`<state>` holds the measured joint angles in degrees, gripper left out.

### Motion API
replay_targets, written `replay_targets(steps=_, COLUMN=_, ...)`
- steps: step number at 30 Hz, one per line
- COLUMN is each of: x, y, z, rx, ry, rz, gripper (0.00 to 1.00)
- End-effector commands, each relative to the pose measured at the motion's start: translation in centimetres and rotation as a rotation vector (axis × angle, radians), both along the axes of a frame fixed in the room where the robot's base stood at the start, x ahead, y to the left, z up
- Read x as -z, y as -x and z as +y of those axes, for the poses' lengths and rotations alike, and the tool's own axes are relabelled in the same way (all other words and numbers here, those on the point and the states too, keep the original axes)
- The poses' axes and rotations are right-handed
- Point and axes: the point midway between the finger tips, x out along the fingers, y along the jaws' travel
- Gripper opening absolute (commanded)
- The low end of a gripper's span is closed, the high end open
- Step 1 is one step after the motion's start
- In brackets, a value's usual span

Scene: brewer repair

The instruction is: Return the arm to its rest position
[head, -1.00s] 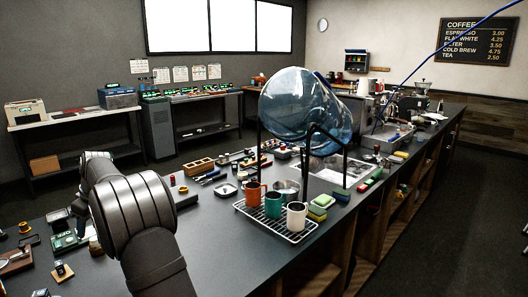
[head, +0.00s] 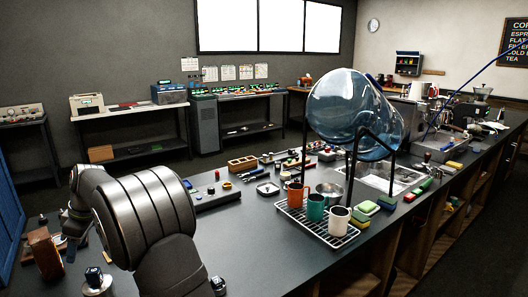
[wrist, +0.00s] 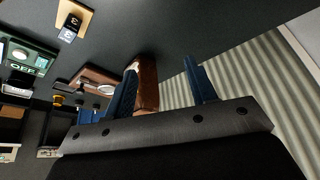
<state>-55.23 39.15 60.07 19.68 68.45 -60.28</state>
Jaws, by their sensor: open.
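My arm (head: 145,215) is at the lower left of the head view, bent over the counter, and it hides most of my gripper there. In the wrist view my gripper (wrist: 160,66) is open, its two blue fingers spread apart. A brown block-like object (wrist: 147,84) shows between the fingers, close beside the left one; I cannot tell whether they touch. A brown upright object (head: 43,255) stands at the left end of the counter in the head view, near the far end of my arm.
A control box with a red button (head: 213,191) lies right of my arm. A drying rack (head: 300,224) with several mugs and a large blue water bottle (head: 352,112) on a stand are further right. A green board reading OFF (wrist: 28,58) shows in the wrist view. Bare counter (head: 240,240) lies between.

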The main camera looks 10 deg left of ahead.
Motion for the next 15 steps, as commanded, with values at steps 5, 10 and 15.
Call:
replay_targets(steps=5, x=2.2, y=1.9, z=2.7, rx=-0.002, ry=0.003, rz=0.003, gripper=0.51)
replay_targets(steps=10, x=3.9, y=3.5, z=5.0, rx=-0.001, ry=0.003, rz=0.002, gripper=0.51)
replay_targets(steps=15, x=5.1, y=4.7, z=6.7, rx=0.000, ry=0.003, rz=0.002, gripper=0.51)
